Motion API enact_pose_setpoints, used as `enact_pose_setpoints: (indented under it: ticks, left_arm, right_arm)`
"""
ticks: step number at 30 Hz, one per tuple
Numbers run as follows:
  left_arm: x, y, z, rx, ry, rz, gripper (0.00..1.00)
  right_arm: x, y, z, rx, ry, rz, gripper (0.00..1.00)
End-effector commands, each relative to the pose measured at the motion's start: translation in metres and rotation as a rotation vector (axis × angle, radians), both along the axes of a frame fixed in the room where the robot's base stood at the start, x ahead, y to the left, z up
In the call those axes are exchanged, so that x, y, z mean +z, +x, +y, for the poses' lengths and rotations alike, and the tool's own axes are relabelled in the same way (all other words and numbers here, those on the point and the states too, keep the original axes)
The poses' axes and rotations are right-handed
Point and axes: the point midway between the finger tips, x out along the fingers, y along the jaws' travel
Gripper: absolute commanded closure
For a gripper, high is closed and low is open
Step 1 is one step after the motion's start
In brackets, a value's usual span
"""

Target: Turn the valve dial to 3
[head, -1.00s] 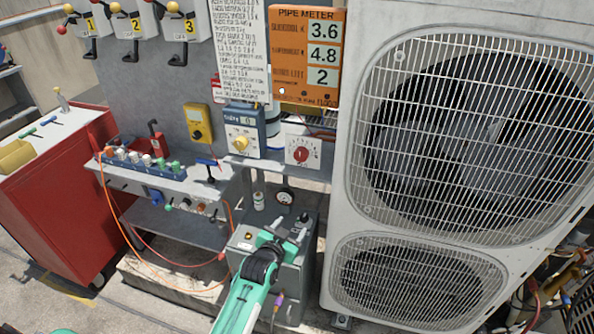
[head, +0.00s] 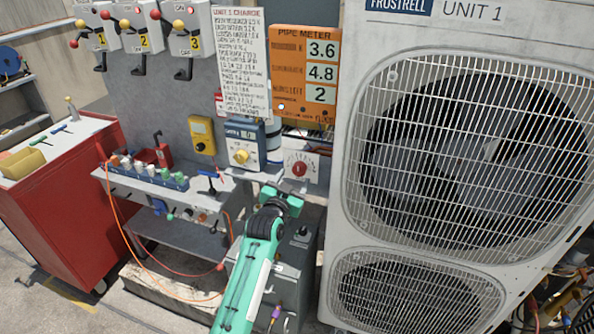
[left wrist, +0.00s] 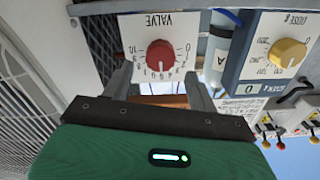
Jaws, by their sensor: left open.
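The valve dial is a red knob (head: 300,169) on a white plate, below the orange pipe meter in the head view. In the left wrist view the red knob (left wrist: 160,55) appears upside down under the word VALVE, with numbers from 0 to 10 around it. I cannot read clearly which number its mark points at. My left gripper (head: 287,196) is just below and in front of the plate. In the left wrist view its two fingers (left wrist: 160,85) are apart, one toward each side of the knob, with nothing between them. My right gripper is not in view.
A blue box with a yellow knob (head: 240,156) is close to the left of the valve. The large condenser unit (head: 344,190) stands close on the right. The orange pipe meter (head: 306,72) hangs above. A grey shelf with coloured valves (head: 150,183) is at left.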

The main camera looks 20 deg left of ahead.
Motion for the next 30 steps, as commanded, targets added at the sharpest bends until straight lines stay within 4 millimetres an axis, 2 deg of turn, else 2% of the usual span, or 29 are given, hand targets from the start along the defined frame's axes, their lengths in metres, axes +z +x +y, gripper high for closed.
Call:
enact_pose_setpoints:
  ticks: [3,9,21,28,30]
  left_arm:
    - [0.002,0.018,-0.001,0.0,0.0,0.001,0.41]
    - [0.0,0.035,-0.001,0.0,-0.001,0.001,0.41]
    - [0.0,0.04,-0.001,0.0,0.0,0.0,0.41]
    - [0.0,0.04,-0.001,0.0,0.0,0.0,0.86]
    - [0.0,0.04,-0.001,0.0,0.0,0.0,0.86]
  right_arm:
    - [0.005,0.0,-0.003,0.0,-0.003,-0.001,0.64]
    - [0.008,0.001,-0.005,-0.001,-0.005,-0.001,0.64]
    - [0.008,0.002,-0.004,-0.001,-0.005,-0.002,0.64]
    - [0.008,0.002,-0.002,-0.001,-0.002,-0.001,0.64]
    - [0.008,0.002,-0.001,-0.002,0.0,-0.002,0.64]
